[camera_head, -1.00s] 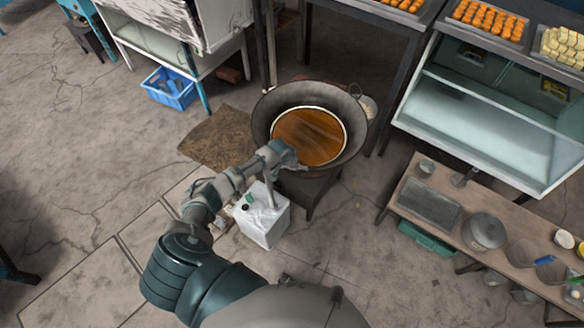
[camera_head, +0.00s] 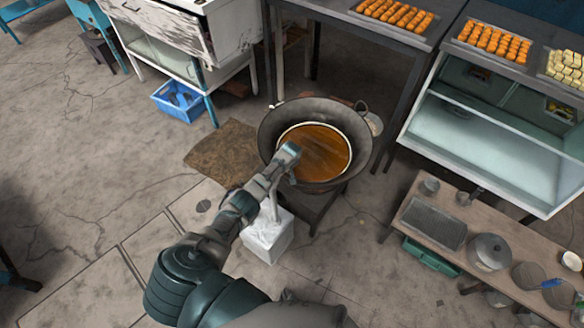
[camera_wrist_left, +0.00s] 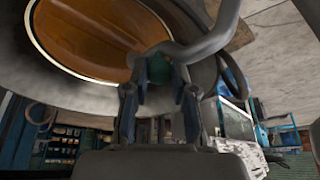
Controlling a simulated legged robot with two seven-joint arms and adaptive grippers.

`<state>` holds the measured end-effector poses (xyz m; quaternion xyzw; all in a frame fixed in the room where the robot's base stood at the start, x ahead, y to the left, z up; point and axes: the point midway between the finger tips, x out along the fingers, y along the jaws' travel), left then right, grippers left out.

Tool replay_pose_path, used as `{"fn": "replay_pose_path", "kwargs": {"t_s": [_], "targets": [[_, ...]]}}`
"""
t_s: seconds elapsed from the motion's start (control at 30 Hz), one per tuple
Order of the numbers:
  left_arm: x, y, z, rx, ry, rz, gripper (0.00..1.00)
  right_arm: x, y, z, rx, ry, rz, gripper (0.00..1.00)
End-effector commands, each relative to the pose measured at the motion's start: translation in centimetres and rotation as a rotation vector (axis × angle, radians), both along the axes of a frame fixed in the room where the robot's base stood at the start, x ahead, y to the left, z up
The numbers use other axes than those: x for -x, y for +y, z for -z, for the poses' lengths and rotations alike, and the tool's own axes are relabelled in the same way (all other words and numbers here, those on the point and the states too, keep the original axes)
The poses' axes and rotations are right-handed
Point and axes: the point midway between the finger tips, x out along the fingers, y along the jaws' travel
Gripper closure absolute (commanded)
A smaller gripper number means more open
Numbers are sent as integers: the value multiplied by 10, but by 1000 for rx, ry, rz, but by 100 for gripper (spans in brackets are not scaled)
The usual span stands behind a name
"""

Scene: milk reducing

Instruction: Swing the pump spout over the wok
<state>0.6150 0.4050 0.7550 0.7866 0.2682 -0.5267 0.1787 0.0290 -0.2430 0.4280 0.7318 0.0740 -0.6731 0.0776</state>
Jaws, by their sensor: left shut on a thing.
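The dark wok (camera_head: 350,115) holds brown-orange liquid (camera_head: 322,148) inside a pale ring, and stands on a dark stand. The white canister (camera_head: 266,240) is on the floor at its near left, partly under my arm. My left gripper (camera_head: 288,158) is over the near-left part of the wok. In the left wrist view my gripper (camera_wrist_left: 160,78) is shut on the end of the curved grey pump spout (camera_wrist_left: 205,45), with a dark green bit between the fingers. The wok (camera_wrist_left: 45,85) fills the upper left there. My right gripper is not in view.
A work table (camera_head: 410,215) with a wire rack, a lidded pot (camera_head: 490,252) and strainers stands at right. Trays of orange food (camera_head: 395,15) are on the counters behind. A brown mat (camera_head: 222,155) and open floor lie left of the wok.

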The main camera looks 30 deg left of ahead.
Motion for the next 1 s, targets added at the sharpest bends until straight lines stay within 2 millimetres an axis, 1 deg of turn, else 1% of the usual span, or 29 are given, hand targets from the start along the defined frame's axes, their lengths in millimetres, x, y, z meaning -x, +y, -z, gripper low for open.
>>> {"fn": "replay_pose_path", "kwargs": {"t_s": [0.2, 0.67, 0.7, 0.8, 1.0], "targets": [[-1, 6, 0, 1, -2, -54, 100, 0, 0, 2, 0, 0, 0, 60], [-2, 8, -1, -1, -4, -67, 100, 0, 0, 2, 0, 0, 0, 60], [-2, 8, -1, -1, -4, -67, 72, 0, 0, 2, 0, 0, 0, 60], [-2, 8, -1, -1, -3, -66, 49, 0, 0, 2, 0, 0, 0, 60], [-1, 8, -1, 0, -3, -66, 49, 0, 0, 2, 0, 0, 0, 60]]}}
